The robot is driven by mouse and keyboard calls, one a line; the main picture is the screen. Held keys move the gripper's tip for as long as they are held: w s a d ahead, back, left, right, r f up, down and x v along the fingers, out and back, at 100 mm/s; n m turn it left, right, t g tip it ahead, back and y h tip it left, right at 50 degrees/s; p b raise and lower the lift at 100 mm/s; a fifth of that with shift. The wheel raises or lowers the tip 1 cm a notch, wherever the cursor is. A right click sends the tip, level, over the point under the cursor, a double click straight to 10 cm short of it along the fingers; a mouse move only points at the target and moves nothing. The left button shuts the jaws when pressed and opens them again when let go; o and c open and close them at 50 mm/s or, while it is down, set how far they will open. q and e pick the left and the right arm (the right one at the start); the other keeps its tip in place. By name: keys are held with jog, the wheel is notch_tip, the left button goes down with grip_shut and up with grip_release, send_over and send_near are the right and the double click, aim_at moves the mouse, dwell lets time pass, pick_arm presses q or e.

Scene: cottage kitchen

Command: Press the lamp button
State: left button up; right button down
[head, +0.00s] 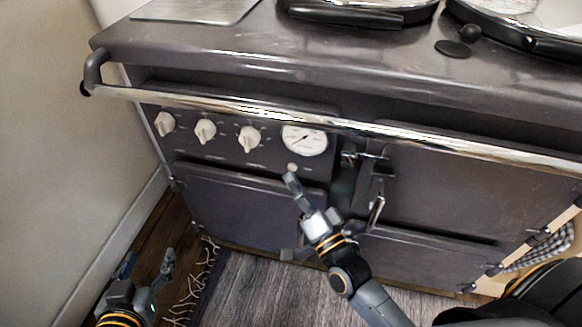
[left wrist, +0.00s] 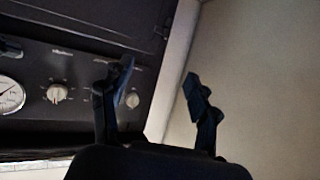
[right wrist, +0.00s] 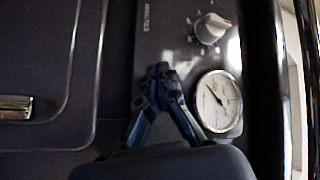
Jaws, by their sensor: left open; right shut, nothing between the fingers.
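A small pale round button (head: 292,167), which looks like the lamp button, sits on the dark stove's control panel just below the white dial gauge (head: 304,140). My right gripper (head: 291,179) is shut and empty, its fingertips just below the button; I cannot tell whether they touch it. In the right wrist view the shut fingertips (right wrist: 161,72) are in front of the panel, left of the gauge (right wrist: 218,101), and the button is not visible. My left gripper (head: 150,262) is open and empty, low at the left near the floor; its open fingers (left wrist: 158,76) show in the left wrist view.
Several white knobs (head: 205,131) line the panel left of the gauge. A chrome rail (head: 230,103) runs across the stove front above the panel. Oven doors (head: 245,207) lie below and right. A wall (head: 50,130) stands at the left, with a fringed rug (head: 255,290) on the floor.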

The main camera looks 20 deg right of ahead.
pick_arm(q)
jog(key=s+a+f+g+y+p, duration=0.1)
jog(key=s+a+f+g+p, duration=0.1)
jog(key=s+f+g, duration=0.3)
jog(key=shift+s+a+f+g+y, duration=0.4)
jog(key=shift+s+a+f, duration=0.2)
jog(key=shift+s, duration=0.65)
pick_arm(e)
jog(key=s+a, duration=0.3)
jog(key=s, duration=0.2)
jog(key=shift+a, duration=0.2)
